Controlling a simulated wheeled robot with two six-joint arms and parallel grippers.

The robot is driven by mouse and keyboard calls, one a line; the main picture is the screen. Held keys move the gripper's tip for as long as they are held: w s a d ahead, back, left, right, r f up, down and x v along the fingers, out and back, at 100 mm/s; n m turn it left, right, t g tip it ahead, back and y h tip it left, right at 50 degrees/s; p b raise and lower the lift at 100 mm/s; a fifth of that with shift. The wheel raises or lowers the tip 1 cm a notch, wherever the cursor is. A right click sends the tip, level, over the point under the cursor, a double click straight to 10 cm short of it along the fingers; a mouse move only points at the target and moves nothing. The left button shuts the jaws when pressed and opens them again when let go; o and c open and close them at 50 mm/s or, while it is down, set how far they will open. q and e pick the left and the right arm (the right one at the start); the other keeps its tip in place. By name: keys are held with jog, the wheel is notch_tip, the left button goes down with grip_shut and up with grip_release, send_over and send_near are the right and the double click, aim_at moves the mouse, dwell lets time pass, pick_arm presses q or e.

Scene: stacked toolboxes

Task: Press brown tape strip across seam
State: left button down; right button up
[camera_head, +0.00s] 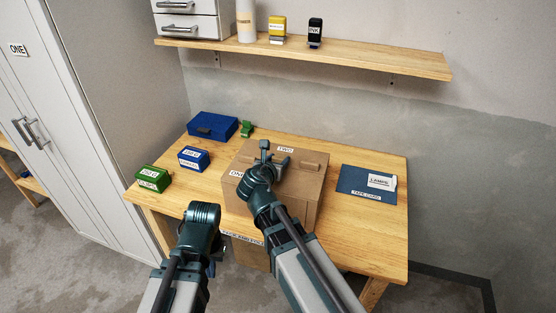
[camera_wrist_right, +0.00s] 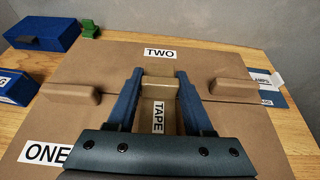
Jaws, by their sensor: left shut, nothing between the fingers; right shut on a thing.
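A brown cardboard box (camera_head: 302,192) stands on the wooden table. Its top flaps, marked ONE (camera_wrist_right: 45,153) and TWO (camera_wrist_right: 160,53), meet at a seam (camera_wrist_right: 100,83) running left to right. A brown tape strip (camera_wrist_right: 158,118) marked TAPE lies crosswise to the seam between my right fingers. My right gripper (camera_wrist_right: 160,78) is shut on its raised brown part, low over the middle of the box; it also shows in the head view (camera_head: 273,158). The fingers hide the strip's edges, so I cannot tell how flat it lies. My left gripper (camera_head: 213,265) hangs in front of the table, shut and empty.
Brown raised blocks (camera_wrist_right: 70,91) and (camera_wrist_right: 234,87) sit left and right on the box top. A blue case (camera_head: 212,125), a small blue box (camera_head: 194,158) and a green box (camera_head: 153,179) stand left. A blue card (camera_head: 357,181) lies right. A shelf (camera_head: 350,55) hangs behind.

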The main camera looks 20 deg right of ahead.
jog(key=o, duration=1.2)
jog(key=shift+s, duration=0.1)
